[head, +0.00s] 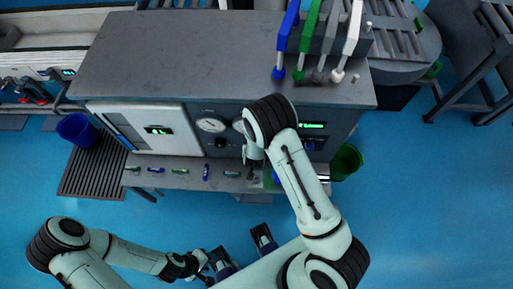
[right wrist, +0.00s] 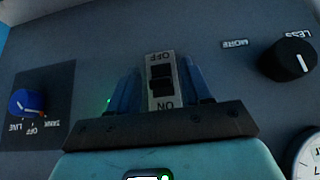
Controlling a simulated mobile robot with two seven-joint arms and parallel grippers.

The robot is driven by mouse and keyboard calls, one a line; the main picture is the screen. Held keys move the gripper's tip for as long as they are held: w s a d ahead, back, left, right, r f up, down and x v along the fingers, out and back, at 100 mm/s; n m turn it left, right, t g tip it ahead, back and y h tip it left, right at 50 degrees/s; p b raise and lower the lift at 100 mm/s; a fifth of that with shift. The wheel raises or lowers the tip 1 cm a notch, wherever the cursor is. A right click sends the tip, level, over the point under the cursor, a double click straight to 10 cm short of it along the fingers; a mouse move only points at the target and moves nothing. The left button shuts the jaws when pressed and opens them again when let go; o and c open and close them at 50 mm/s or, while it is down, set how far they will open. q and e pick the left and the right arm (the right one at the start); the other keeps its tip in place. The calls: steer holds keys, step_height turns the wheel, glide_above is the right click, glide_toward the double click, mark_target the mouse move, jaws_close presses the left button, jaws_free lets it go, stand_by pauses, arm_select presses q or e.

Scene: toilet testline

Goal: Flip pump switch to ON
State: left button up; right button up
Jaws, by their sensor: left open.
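The pump switch (right wrist: 161,78) is a dark rocker in a pale plate marked OFF and ON. Its lettering appears upside down in the right wrist view, OFF above and ON below. I cannot tell which way the rocker is set. My right gripper (right wrist: 163,88) is at the panel, its blue fingers apart, one on each side of the switch plate. Contact with the rocker is not clear. In the head view my right arm hides the switch and most of that gripper. My left gripper (head: 243,252) is open and empty, low in front of the bench.
Beside the switch are a blue knob (right wrist: 27,102) and a black knob (right wrist: 294,60) marked MORE and LESS. A gauge (head: 212,125) is on the bench front. Coloured levers (head: 312,40) stand on top. A green bin (head: 346,160) and blue bucket (head: 77,130) flank the bench.

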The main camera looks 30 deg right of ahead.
steer(key=shift+r, duration=0.1)
steer(key=p+v, duration=0.2)
steer(key=v, duration=1.1)
steer(key=shift+p, duration=0.35)
steer(key=shift+s, duration=0.1)
